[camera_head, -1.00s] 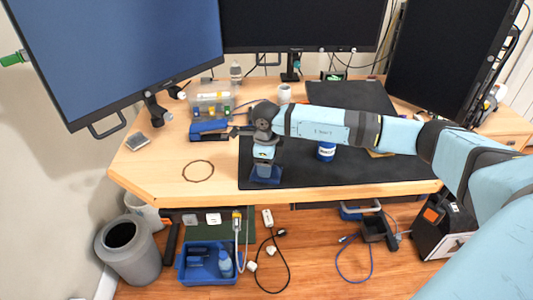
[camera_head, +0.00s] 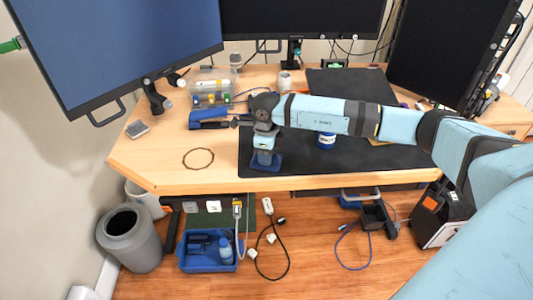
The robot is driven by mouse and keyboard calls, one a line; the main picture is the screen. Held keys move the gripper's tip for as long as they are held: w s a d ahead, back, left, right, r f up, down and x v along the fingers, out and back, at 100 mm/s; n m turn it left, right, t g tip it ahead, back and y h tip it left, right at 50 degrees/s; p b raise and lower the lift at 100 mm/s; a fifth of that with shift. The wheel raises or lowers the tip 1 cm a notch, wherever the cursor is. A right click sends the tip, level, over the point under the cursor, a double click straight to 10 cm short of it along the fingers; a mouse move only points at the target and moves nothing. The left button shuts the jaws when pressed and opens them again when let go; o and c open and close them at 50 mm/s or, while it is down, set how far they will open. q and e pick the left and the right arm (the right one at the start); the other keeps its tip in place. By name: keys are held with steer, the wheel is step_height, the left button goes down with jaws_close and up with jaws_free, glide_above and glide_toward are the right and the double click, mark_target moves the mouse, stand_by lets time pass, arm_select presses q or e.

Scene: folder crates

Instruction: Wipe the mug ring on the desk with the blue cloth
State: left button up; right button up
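The mug ring (camera_head: 198,159) is a thin dark circle on the bare wood at the left of the desk (camera_head: 170,177). The blue cloth (camera_head: 268,167) lies at the left part of the black desk mat (camera_head: 350,163), to the right of the ring. My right gripper (camera_head: 264,155) points straight down at the cloth, with its tips at or just above it. The fingers are too small and partly hidden, so I cannot tell whether they hold it. My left gripper is not in view.
A clear box (camera_head: 211,91), a blue item (camera_head: 208,118) and a white mug (camera_head: 285,80) stand behind. Monitors (camera_head: 125,45) overhang the back. The wood around the ring is clear.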

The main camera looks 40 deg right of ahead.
steer(key=shift+r, duration=0.2)
stand_by(0.4)
steer(key=shift+c, duration=0.3)
jaws_close()
steer(key=shift+r+p, duration=2.05)
steer(key=shift+r, duration=1)
